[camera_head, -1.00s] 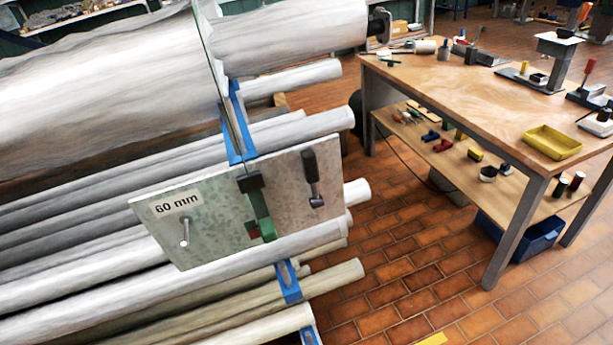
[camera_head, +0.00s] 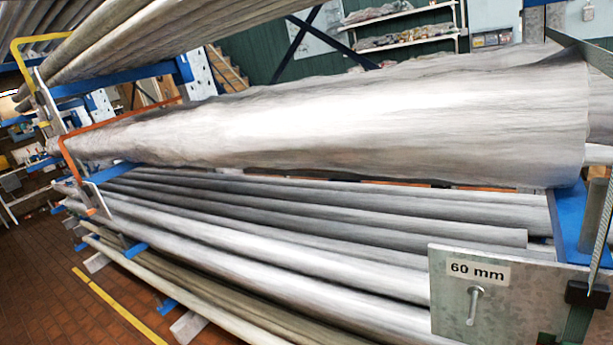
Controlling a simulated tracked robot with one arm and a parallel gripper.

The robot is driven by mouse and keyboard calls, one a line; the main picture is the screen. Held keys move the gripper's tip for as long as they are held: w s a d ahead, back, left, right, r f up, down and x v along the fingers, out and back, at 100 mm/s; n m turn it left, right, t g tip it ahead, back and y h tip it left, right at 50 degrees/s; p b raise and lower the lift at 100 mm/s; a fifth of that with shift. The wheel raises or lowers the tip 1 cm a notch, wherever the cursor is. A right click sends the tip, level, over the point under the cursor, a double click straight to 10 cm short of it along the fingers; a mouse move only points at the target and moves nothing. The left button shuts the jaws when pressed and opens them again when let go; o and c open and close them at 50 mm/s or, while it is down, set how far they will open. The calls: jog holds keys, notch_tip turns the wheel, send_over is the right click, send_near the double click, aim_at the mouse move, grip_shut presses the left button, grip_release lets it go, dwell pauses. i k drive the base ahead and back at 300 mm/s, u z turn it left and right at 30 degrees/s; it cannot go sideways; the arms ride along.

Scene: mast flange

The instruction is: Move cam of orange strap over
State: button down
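A thin orange band (camera_head: 120,115), which looks like the orange strap, runs over the far left end of the large silver mast (camera_head: 350,115) and bends down its left side. Its lower end (camera_head: 91,211) shows near a light-coloured bracket. I cannot make out a cam on it at this distance. My gripper does not show in the camera view.
A grey plate marked 60 mm (camera_head: 470,300) stands at the lower right, with a green strap (camera_head: 575,325) and a black clamp. Thinner tubes (camera_head: 330,215) lie below the mast. A yellow hooked bar (camera_head: 14,60) is at upper left. Brick floor (camera_head: 40,270) is open at lower left.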

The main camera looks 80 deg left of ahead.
aim_at(86, 186)
jog(key=u, duration=1.15)
jog(key=i, duration=0.1)
jog(key=u, duration=2.45)
jog(key=k, duration=0.9)
jog(key=u, duration=0.2)
jog(key=i, duration=0.9)
jog(key=z, duration=0.05)
